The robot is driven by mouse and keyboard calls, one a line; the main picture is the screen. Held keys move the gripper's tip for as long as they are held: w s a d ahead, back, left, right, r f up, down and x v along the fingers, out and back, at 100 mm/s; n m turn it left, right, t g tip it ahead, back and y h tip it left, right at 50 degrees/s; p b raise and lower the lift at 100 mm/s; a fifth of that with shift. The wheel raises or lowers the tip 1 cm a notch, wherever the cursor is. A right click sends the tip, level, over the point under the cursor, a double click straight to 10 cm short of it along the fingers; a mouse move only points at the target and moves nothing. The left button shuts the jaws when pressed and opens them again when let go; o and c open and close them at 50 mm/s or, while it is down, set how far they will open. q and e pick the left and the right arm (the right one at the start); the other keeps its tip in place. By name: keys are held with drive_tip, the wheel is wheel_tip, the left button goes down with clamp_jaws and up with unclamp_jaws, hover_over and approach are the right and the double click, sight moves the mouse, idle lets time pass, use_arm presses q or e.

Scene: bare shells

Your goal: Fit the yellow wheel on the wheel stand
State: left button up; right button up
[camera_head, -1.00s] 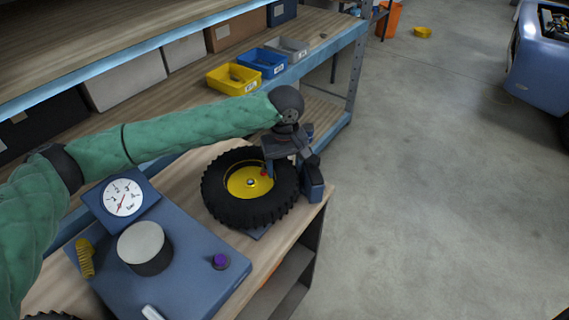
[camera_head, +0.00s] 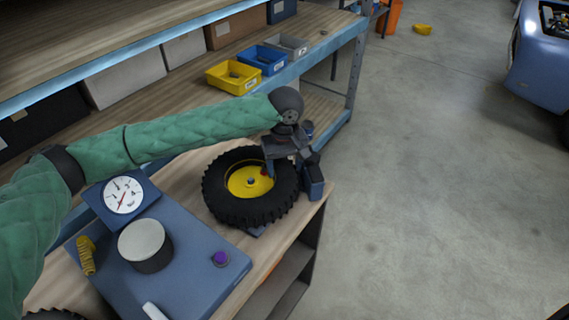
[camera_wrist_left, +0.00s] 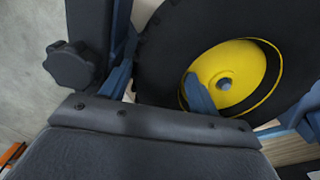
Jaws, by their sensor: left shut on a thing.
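The yellow wheel (camera_head: 240,184) has a thick black tyre and a yellow rim, and it lies almost flat near the bench's right end. It also shows in the left wrist view (camera_wrist_left: 240,60). My left gripper (camera_head: 279,166) is shut on the wheel's right side. In the wrist view one finger (camera_wrist_left: 198,96) reaches over the yellow rim and the other is at the tyre's outer side. A grey stub shows at the hub's centre. A blue part (camera_head: 257,231), perhaps the wheel stand, shows under the tyre's front edge; the tyre hides most of it. My right gripper is out of view.
A blue unit (camera_head: 190,268) with a gauge (camera_head: 123,196), a grey-topped round knob (camera_head: 143,240) and a purple button (camera_head: 220,259) stands left of the wheel. Yellow (camera_head: 232,79) and blue bins sit on the rear bench.

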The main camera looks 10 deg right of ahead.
use_arm(q)
drive_tip(key=shift+f, duration=0.45)
idle(0.4)
drive_tip(key=o, duration=1.4)
drive_tip(key=shift+o, duration=0.5)
drive_tip(key=shift+a, duration=0.1)
drive_tip(key=shift+s, duration=0.1)
drive_tip(key=shift+r+p, duration=1.65)
drive_tip(key=shift+p, duration=0.5)
